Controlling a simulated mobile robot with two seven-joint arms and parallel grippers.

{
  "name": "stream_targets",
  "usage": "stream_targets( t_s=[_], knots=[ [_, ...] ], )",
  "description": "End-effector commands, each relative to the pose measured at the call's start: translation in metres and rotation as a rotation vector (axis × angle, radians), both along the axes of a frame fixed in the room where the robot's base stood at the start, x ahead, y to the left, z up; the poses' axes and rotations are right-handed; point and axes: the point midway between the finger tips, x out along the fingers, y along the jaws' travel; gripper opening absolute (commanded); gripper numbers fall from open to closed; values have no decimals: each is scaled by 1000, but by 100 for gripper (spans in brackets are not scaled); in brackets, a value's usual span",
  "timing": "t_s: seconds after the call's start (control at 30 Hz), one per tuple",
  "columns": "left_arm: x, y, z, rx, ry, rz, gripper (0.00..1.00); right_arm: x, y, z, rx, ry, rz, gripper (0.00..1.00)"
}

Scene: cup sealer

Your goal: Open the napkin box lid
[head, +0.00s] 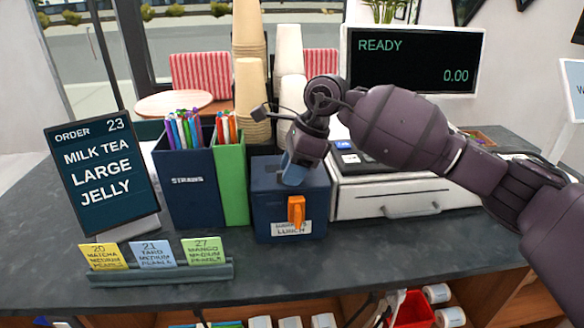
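The napkin box (265,205) is a dark navy box on the counter, with a white label low on its front, only partly readable. An orange handle (297,210) sits on its front face. The box's lid (265,170) looks flat and closed on top, partly covered by my gripper. My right gripper (293,178) points down from the right at the top of the box, just above the orange handle. I cannot tell whether it touches the lid, and its finger gap is not clear. My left gripper is not in view.
A green holder (233,185) and navy straw holder (190,200) stand close left of the box. A white cash drawer (385,198) stands close right, under my arm. Stacked cups (253,100) rise behind. A ticket rail (165,273) lies front left. The counter before the box is clear.

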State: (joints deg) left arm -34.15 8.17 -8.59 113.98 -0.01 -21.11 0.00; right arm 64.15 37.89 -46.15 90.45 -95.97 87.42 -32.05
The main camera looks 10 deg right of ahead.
Motion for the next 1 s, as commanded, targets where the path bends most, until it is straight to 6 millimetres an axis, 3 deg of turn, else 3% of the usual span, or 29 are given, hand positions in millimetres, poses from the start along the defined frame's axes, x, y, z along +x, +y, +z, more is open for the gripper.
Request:
stream_targets(
  t_s=[0.17, 0.4, 1.0],
  knots=[
    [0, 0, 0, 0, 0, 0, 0, 0, 0, 0, 0, 0, 0, 36],
    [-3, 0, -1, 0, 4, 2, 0, 0, 0, 0, 0, 0, 1, 0],
    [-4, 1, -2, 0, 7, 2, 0, 5, 1, 12, 1, 88, 0, 0]
  ],
)
